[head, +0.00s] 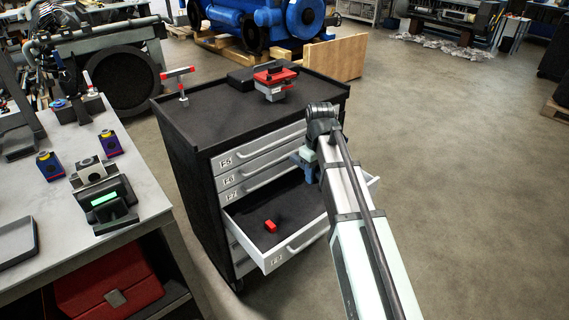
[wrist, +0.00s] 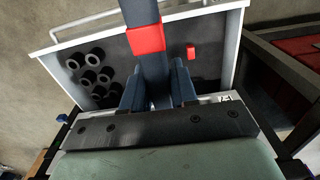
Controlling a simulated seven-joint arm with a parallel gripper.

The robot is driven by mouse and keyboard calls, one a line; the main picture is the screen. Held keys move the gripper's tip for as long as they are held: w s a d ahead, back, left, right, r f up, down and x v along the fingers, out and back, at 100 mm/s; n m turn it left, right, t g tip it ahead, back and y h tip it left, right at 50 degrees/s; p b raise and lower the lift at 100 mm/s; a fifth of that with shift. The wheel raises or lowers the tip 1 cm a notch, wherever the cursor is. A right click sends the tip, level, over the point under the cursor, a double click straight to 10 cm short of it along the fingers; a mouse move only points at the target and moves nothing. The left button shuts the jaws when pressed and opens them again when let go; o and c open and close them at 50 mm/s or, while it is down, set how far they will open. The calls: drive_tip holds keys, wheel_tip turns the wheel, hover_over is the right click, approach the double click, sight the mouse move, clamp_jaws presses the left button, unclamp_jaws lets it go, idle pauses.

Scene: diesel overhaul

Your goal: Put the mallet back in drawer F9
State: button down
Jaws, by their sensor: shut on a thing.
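My gripper (wrist: 158,88) is shut on a dark bar with a red band, which I take to be the mallet (wrist: 147,40). The bar runs away from the fingers to the top edge of the wrist view, and its far end is out of the picture. I cannot tell whether the mallet touches the drawer floor.
A small red block (head: 270,226) lies in the drawer, and several black rings (wrist: 92,75) lie at its other side. Shut drawers (head: 262,160) are above. A red-headed tool (head: 180,78) and a red-and-grey device (head: 274,80) stand on the cabinet top. A workbench (head: 150,190) is left.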

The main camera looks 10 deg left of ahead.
drive_tip(key=w+d+f, duration=0.2)
drive_tip(key=d+f, duration=0.6)
drive_tip(key=w+a+f+n, duration=0.4)
drive_tip(key=a+f+n, duration=0.2)
drive_tip(key=a+n, duration=0.25)
drive_tip(key=w+a+f+n, duration=0.4)
drive_tip(key=a+f+n, duration=0.2)
drive_tip(key=a+n, duration=0.3)
drive_tip(key=shift+n+g, duration=0.4)
drive_tip(key=shift+n, duration=0.05)
drive_tip(key=shift+w+d+f, duration=0.1)
drive_tip(key=shift+d+f, duration=0.1)
drive_tip(key=shift+f, duration=1.05)
drive_tip(key=shift+w+d+f, duration=0.1)
drive_tip(key=shift+d+f, duration=0.1)
drive_tip(key=shift+f, duration=1)
drive_tip(key=shift+d+f, duration=0.2)
drive_tip(key=shift+f, duration=1.05)
drive_tip(key=shift+f, duration=0.25)
drive_tip(key=shift+f, duration=0.8)
drive_tip(key=c, duration=0.8)
unclamp_jaws()
